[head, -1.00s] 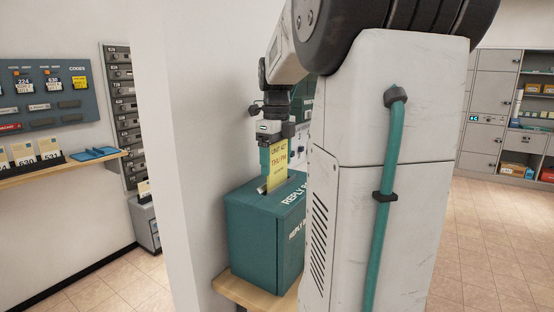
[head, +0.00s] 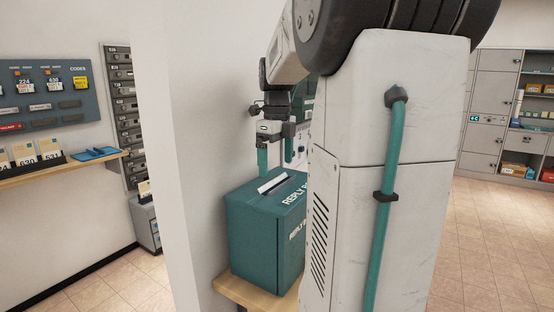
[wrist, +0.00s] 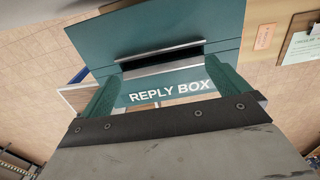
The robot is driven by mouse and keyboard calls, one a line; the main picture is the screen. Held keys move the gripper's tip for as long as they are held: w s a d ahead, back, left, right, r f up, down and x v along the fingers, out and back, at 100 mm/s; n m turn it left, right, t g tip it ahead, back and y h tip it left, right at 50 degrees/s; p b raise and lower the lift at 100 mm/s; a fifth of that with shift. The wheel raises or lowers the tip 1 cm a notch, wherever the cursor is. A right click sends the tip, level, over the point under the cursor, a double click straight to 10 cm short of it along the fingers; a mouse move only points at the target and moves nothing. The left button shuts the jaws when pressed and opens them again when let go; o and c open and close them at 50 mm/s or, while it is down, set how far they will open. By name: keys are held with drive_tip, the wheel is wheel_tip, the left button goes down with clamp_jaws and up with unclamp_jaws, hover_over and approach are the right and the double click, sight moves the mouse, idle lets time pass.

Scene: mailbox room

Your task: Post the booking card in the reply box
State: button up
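The reply box (head: 252,240) is a teal box with white lettering on a wooden shelf. Its slot (wrist: 165,62) has a pale metal lip and looks dark and empty in the wrist view. My gripper (head: 276,157) is just above the box top, pointing down at the slot. Its two teal fingers are spread wide apart with nothing between them, as the wrist view also shows (wrist: 164,92). The yellow booking card is not visible in either view now; the inside of the box is hidden.
A white wall edge (head: 175,150) stands close on the left of the box. A wooden ledge (head: 75,172) with several cards and a blue tray (head: 96,154) is at the far left. Grey lockers (head: 490,110) stand at the back right, with open tiled floor before them.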

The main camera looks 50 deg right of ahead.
wheel_tip(320, 180, up, 8)
idle(0.5)
drive_tip(key=shift+f, duration=0.15)
idle(0.6)
